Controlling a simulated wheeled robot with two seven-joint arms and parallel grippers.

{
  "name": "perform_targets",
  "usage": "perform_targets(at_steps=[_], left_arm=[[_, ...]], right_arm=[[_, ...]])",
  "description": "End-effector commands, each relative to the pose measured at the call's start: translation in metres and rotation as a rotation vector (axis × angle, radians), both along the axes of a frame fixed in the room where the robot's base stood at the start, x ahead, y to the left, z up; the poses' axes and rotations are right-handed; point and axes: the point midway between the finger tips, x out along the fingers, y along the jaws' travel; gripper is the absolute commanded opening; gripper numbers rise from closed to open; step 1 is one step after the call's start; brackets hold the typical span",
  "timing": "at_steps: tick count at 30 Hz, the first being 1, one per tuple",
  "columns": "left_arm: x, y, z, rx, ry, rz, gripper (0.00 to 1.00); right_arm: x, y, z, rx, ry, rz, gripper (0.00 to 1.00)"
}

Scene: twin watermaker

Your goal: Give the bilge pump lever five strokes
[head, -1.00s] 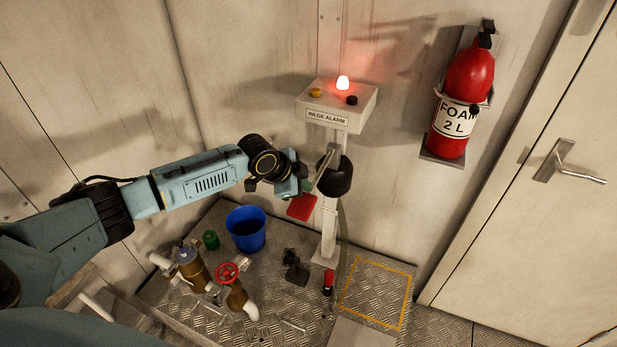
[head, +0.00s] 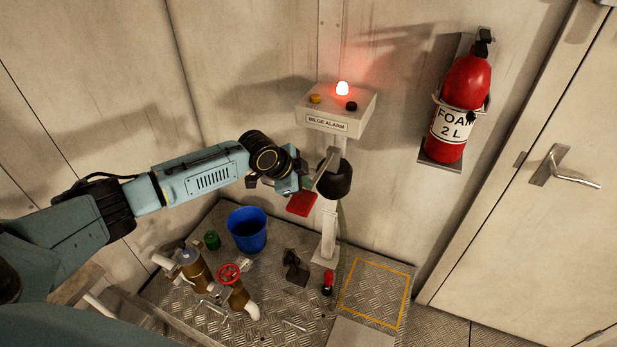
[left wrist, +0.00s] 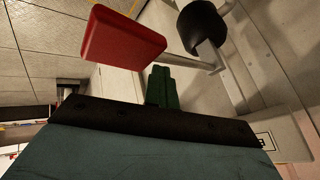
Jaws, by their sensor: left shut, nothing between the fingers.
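The bilge pump is a black round body (head: 335,180) on a pale post below the box labelled BILGE ALARM (head: 335,108). A pale metal bar shows beside the black body, and a red block-shaped part (head: 302,204) sits to its lower left. In the left wrist view the red part (left wrist: 122,38) is at upper left and the black body (left wrist: 200,24) at upper right. My left gripper (head: 306,183) is just above the red part and left of the black body. Its green fingers (left wrist: 162,88) are shut and empty; whether they touch the lever is unclear. My right gripper is out of view.
A red light (head: 342,88) glows on the alarm box. A foam extinguisher (head: 460,110) hangs on the wall at right, beside a door (head: 540,230). A blue bucket (head: 247,230), brass pipework with a red valve wheel (head: 228,273) and small items stand on the metal floor below.

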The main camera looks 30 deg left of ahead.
Motion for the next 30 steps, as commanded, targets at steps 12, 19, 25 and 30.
perform_targets(at_steps=[12,19,25,30], left_arm=[[0.001,0.0,0.025,0.0,0.009,-0.001,0.0],[0.004,0.0,0.034,0.0,0.003,-0.001,0.0],[0.005,0.0,0.034,0.0,0.0,0.0,0.0],[0.006,0.0,0.039,0.0,-0.001,0.0,0.0]], right_arm=[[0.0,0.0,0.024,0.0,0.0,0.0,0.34],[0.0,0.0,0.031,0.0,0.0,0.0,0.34],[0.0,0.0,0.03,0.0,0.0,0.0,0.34],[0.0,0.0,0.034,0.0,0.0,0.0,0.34]])
